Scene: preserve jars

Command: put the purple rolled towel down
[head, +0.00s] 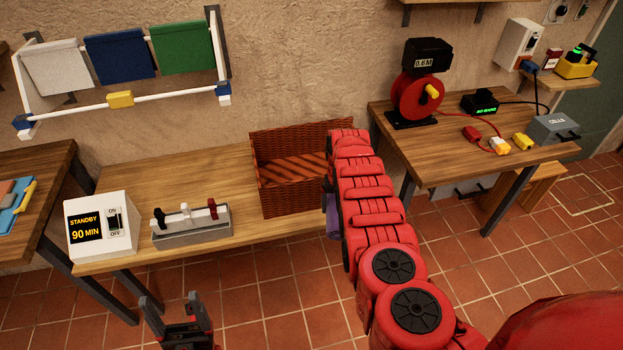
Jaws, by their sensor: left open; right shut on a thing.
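The purple rolled towel (332,222) shows only as a small strip at the left edge of my red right arm, in front of the wicker basket's right end. The arm hides the rest of it. My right gripper is mostly hidden behind its own arm and is shut on the towel. Whether the towel touches the bench top cannot be told. My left gripper (172,308) is open and empty at the bottom left, in front of the bench edge.
The wooden bench (250,232) holds a reddish wicker basket (285,198), a grey rack with levers (192,228) and a white standby switch box (100,228). Bare wood shows between rack and basket. A right-hand table (440,165) carries a red reel (418,97) and cables.

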